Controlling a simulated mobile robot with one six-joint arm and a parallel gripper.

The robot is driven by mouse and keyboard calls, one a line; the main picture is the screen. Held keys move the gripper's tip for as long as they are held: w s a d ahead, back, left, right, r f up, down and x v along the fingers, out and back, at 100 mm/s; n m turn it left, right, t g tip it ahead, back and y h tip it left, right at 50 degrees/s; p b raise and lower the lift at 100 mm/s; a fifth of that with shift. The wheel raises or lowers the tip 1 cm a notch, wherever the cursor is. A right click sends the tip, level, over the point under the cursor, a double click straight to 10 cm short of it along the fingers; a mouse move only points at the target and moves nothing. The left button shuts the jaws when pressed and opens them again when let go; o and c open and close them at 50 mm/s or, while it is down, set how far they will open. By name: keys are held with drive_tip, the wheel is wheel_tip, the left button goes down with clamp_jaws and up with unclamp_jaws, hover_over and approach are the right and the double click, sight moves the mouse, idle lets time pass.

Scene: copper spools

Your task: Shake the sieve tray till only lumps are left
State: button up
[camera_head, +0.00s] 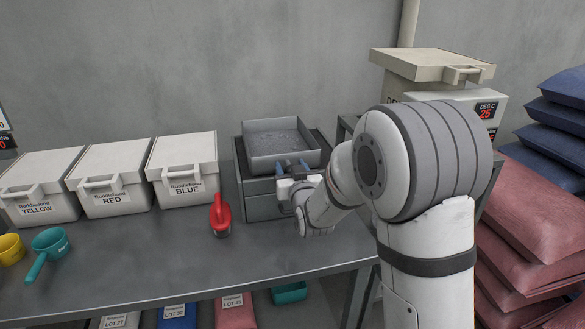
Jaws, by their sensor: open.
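The grey sieve tray (262,133) sits on top of a dark grey box-like stand (263,207) on the bench. Small specks or bits lie on its floor, too small to tell lumps from finer grains. My gripper (292,164) is at the front right of the tray, close to its front wall, with its blue-grey fingers pointing toward it. It is open. I cannot tell whether the fingers touch the tray wall. My arm comes in from the right and hides part of the stand's right side.
White lidded bins marked YELLOW (42,187), RED (115,180) and BLUE (183,170) stand to the left. Teal (47,250) and yellow (10,247) scoops lie at left. The bench front is clear.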

drive_tip(key=v, duration=0.7)
drive_tip(key=shift+s+b, duration=0.2)
drive_tip(key=shift+b, duration=0.15)
drive_tip(key=w+n+p, duration=0.2)
drive_tip(key=p, duration=0.2)
drive_tip(key=w+a+n+h+p, duration=0.1)
drive_tip(key=w+n+p, duration=0.1)
drive_tip(key=n+p, duration=0.1)
drive_tip(key=w+a+n+p, duration=0.1)
drive_tip(key=w+n+p, duration=0.1)
drive_tip(key=p, duration=0.3)
drive_tip(key=shift+w+f+n+h, duration=0.1)
drive_tip(key=shift+w+n+h, duration=0.3)
drive_tip(key=shift+w, duration=0.2)
clamp_jaws()
